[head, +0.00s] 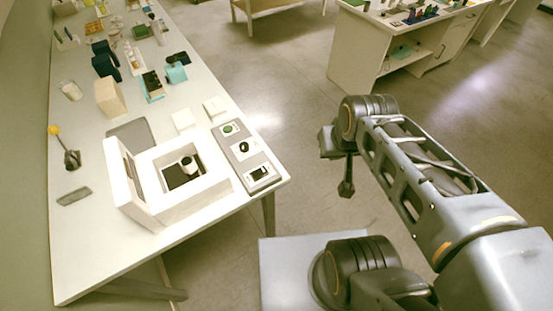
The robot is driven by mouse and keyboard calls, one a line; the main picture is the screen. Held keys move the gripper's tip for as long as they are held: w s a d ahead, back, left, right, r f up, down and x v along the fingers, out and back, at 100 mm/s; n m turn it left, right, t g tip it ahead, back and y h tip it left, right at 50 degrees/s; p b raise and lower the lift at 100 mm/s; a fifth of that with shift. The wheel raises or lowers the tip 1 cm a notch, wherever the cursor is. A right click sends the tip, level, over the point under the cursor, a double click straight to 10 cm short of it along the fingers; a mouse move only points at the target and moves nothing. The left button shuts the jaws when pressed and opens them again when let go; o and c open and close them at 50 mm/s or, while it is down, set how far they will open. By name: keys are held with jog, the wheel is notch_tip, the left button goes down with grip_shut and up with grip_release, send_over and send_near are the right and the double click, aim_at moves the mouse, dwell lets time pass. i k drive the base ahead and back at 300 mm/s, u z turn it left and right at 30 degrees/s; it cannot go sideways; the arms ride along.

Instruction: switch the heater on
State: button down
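A white box-like device with a raised lid (121,175), which looks like the heater, stands at the near end of the long table. A small white cup with a dark top (188,165) is in its dark square opening. A grey control panel (231,150) lies along its right side. The panel has a green round button (228,128), a black knob (243,147) and a black rocker switch (259,173); the switch's position is too small to tell. My gripper (346,188) hangs over the floor, right of the table and apart from the panel. Its fingers are too small to read.
The long table (90,265) carries small white blocks (183,120), a beige box (111,97), a blue-green item (176,72) and several bottles farther back. A yellow-tipped item (55,131) stands at the left. Open floor lies between this table and a cabinet (360,50).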

aim_at(258, 174)
jog(key=k, duration=0.95)
jog(key=u, duration=1.15)
jog(key=i, duration=0.5)
